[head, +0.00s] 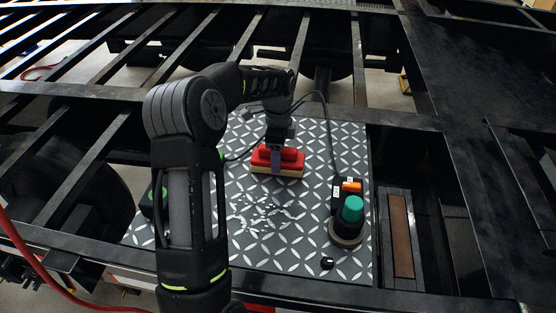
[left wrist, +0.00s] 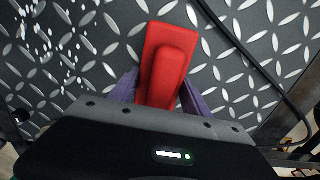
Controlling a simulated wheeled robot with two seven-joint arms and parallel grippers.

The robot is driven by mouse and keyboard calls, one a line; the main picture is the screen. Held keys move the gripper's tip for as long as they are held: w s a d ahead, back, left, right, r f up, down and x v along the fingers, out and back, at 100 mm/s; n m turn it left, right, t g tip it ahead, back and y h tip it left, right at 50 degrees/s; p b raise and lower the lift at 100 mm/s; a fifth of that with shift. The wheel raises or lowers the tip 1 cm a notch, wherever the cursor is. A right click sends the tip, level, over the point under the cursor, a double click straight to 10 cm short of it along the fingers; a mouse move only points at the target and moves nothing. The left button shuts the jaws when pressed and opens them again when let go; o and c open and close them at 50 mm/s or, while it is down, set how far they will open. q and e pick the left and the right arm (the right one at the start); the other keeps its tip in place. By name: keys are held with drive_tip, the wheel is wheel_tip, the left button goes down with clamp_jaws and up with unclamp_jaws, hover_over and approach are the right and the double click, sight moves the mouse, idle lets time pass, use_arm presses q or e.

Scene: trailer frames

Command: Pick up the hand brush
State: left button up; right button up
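The hand brush (head: 290,156) has a red top and handle over a pale lower edge. It lies on the patterned metal plate (head: 300,250). In the left wrist view the red brush (left wrist: 166,65) extends up from between my fingers. My left gripper (head: 276,160) points down at the brush, with one purple finger in front of it. In the left wrist view the fingers of the left gripper (left wrist: 160,93) stand apart, one on each side of the brush; firm contact does not show. The finger tips are partly hidden. My right gripper is not in view.
White scraps (head: 262,213) lie scattered on the plate. A round device with a green top (head: 352,210) and an orange-marked box (head: 350,187) stand to the right. A black cable (head: 330,125) runs behind the brush. Black frame beams surround the plate.

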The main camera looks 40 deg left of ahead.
use_arm(q)
drive_tip(key=c, duration=1)
drive_tip(key=shift+o, duration=0.2)
drive_tip(key=shift+r, duration=0.1)
wheel_tip(320, 180, up, 10)
drive_tip(key=shift+f+b, duration=0.1)
drive_tip(key=shift+b, duration=0.55)
